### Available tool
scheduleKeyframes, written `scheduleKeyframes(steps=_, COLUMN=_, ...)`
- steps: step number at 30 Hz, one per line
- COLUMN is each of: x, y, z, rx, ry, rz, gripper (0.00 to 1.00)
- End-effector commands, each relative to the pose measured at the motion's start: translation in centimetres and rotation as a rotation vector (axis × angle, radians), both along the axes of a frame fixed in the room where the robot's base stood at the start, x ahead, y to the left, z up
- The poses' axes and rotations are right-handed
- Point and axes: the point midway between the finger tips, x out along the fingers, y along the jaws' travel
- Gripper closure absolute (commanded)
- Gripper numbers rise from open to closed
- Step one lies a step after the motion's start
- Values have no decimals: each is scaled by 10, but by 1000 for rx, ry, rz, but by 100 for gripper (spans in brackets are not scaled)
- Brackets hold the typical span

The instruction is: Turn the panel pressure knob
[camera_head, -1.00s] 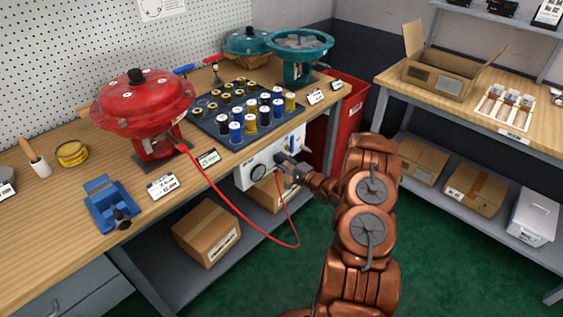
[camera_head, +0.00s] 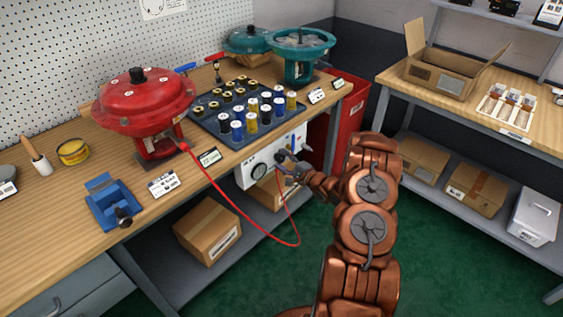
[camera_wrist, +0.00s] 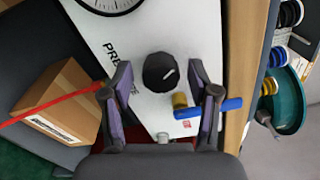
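The white pressure panel (camera_head: 247,176) hangs under the front edge of the bench. Its round black knob (camera_wrist: 158,72) with a white pointer line shows in the wrist view; the line slants up to the right. My gripper (camera_wrist: 160,80) is open, one finger left and one right of the knob, with a visible gap on both sides. In the head view my gripper (camera_head: 292,168) is at the panel's front and hides the knob. A pressure gauge (camera_head: 259,170) sits left of it; its edge also shows in the wrist view (camera_wrist: 110,4).
A blue valve handle (camera_wrist: 215,107) on a brass fitting lies close to the right finger, seeming to pass behind or against it. A red hose (camera_head: 235,208) loops below the panel. A cardboard box (camera_head: 208,232) stands on the lower shelf. Green floor right of my arm is free.

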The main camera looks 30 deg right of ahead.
Motion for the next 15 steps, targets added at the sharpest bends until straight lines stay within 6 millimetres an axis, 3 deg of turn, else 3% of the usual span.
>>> scheduleKeyframes(steps=10, x=-3, y=-2, z=0, rx=0, ry=0, rz=-3, gripper=38)
scheduleKeyframes(steps=15, x=-20, y=-6, z=0, rx=3, ry=1, rz=-4, gripper=38)
